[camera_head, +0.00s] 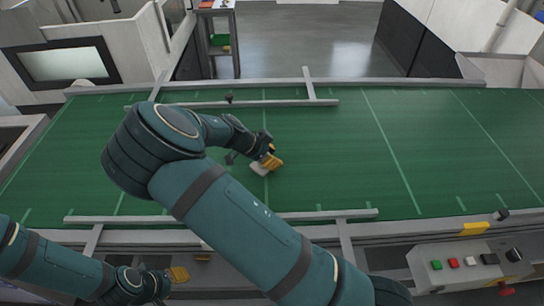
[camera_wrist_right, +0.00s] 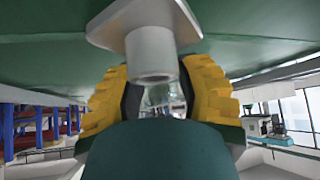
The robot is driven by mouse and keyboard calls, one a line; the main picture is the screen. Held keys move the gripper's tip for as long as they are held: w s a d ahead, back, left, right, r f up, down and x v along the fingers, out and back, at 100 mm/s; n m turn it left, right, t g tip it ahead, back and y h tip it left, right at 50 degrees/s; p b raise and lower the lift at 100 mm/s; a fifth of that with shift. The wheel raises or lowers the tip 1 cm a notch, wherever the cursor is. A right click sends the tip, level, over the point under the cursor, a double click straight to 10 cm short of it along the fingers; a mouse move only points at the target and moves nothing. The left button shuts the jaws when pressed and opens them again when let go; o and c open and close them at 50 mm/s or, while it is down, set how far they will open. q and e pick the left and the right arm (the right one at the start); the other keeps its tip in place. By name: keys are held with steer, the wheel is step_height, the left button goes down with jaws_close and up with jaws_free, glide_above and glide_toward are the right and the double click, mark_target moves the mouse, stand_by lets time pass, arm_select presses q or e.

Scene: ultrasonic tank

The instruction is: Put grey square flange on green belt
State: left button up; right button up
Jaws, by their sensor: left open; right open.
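The grey square flange (camera_head: 260,168) is at the green belt (camera_head: 330,150), mostly beside and under my right gripper (camera_head: 270,161). In the right wrist view, its square plate (camera_wrist_right: 143,25) is against the green surface and its round neck (camera_wrist_right: 152,66) points toward the gripper. The yellow fingers of my right gripper (camera_wrist_right: 158,95) stand open on both sides of the neck. I cannot tell whether they touch it. My left gripper (camera_head: 178,274) is open and empty, low at the left, in front of the belt's near edge.
Grey rails (camera_head: 220,217) run along the near side of the belt, with another rail (camera_head: 250,104) on the far side. A control box with buttons (camera_head: 470,262) stands at the lower right. The belt's right half is clear.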

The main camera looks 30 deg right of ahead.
steer(key=v, duration=1.2)
steer(key=shift+s, duration=0.1)
